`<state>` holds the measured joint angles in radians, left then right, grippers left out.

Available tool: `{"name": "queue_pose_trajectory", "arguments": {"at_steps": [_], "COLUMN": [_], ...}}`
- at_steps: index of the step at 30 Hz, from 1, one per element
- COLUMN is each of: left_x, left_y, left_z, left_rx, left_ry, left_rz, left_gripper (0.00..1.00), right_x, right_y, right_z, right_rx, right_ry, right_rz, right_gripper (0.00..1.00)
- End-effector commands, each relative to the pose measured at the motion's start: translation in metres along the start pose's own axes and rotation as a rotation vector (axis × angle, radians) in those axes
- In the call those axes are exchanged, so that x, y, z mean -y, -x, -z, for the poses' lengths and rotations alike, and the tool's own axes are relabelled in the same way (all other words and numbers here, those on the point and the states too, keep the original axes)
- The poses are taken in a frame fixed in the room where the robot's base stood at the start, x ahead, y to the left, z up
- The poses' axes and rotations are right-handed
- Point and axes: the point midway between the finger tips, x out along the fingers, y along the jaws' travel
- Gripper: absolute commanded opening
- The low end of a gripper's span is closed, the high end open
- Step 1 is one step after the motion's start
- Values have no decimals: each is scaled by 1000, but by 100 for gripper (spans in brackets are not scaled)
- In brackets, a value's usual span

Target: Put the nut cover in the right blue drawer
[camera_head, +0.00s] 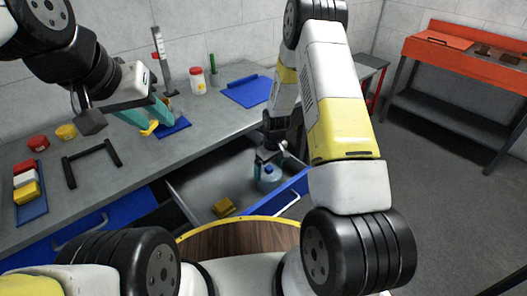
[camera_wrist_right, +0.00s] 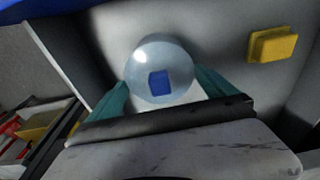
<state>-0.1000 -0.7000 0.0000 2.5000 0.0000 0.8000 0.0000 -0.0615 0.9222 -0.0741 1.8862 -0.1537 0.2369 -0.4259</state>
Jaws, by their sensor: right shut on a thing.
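The right blue drawer (camera_head: 293,194) is pulled open, with a grey inside. My right gripper (camera_head: 267,163) is down inside it, shut on a clear rounded piece with a blue middle, which I take to be the nut cover (camera_head: 270,178). In the right wrist view the nut cover (camera_wrist_right: 165,62) sits between the two teal fingertips (camera_wrist_right: 165,88). Whether it touches the drawer floor cannot be told. My left gripper (camera_head: 150,110) is above the bench by a small blue mat, with a yellow piece (camera_head: 150,128) beside its teal fingers; its opening is unclear.
A yellow block (camera_head: 225,207) lies in the drawer, apart from my right gripper, and also shows in the wrist view (camera_wrist_right: 272,44). The grey bench (camera_head: 220,115) carries jars, a blue tray (camera_head: 250,90) and a black frame (camera_head: 92,162). An orange workbench (camera_head: 465,45) stands at right.

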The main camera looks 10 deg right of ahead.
Motion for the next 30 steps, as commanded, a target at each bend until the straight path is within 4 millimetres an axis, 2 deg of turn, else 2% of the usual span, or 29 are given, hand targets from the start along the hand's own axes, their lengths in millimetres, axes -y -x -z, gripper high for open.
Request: {"name": "queue_pose_trajectory", "arguments": {"at_steps": [5, 6, 13, 17, 30], "left_x": [0, 0, 0, 0, 0], "left_y": [0, 0, 0, 0, 0], "left_z": [0, 0, 0, 0, 0], "left_rx": [0, 0, 0, 0, 0], "left_ry": [0, 0, 0, 0, 0], "left_rz": [0, 0, 0, 0, 0], "left_gripper": [36, 36, 36, 36, 36], "right_x": [0, 0, 0, 0, 0], "right_y": [-3, -3, -2, 7, 95], "right_z": [-1, -1, 0, 1, 1], "right_rx": [1, 1, 1, -1, -3], "right_ry": [0, 0, 0, 0, 0], "right_rz": [1, 1, 0, 0, -1], "right_gripper": [53, 100, 100, 100, 100]}}
